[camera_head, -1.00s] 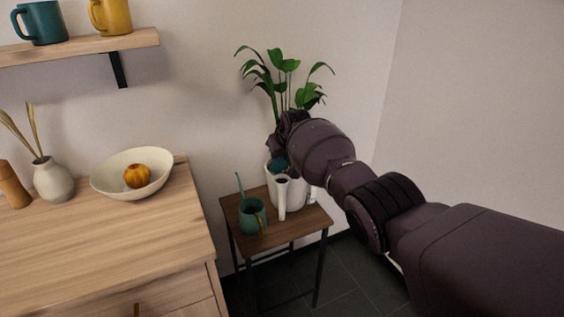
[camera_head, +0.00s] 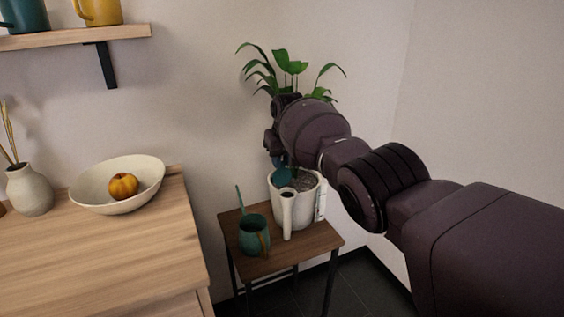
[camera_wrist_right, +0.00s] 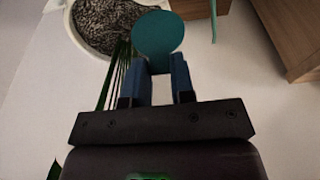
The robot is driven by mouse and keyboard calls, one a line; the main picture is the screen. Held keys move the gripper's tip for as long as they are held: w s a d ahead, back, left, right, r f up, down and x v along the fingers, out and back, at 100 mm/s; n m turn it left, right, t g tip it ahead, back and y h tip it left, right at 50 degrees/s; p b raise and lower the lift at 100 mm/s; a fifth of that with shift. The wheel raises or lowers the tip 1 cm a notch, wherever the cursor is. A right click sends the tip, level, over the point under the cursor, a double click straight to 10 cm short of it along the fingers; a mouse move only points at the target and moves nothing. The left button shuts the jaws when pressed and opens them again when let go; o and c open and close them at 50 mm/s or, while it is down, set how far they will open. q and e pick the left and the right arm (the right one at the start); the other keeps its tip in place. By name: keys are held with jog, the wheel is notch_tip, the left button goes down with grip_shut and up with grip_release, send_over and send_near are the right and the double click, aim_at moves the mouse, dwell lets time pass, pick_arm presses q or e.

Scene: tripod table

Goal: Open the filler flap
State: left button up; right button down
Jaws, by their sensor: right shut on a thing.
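The white planter (camera_head: 309,207) stands on the small wooden side table and has a white filler spout (camera_head: 288,215) on its front. The spout's dark mouth shows. The teal round filler flap (camera_head: 286,175) sits raised just above and behind that mouth. My right gripper (camera_head: 281,160) reaches down over it from the upper right. In the right wrist view, the blue fingers of the right gripper (camera_wrist_right: 158,78) are shut on the near edge of the flap (camera_wrist_right: 158,36). The flap's hinge is hidden. My left gripper is not in view.
A teal mug (camera_head: 250,239) with a stick in it stands left of the planter on the side table (camera_head: 275,262). Green leaves (camera_head: 262,67) rise behind my right arm. A wooden dresser (camera_head: 110,250) with a bowl (camera_head: 146,197) stands at left.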

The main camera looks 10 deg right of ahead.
jog(key=shift+f, duration=0.15)
jog(key=c, duration=1)
grip_release()
jog(key=shift+o, duration=0.2)
jog(key=shift+r, duration=0.2)
jog(key=shift+r, duration=0.4)
jog(key=p+v, duration=0.3)
jog(key=v, duration=0.6)
jog(key=shift+r, duration=0.4)
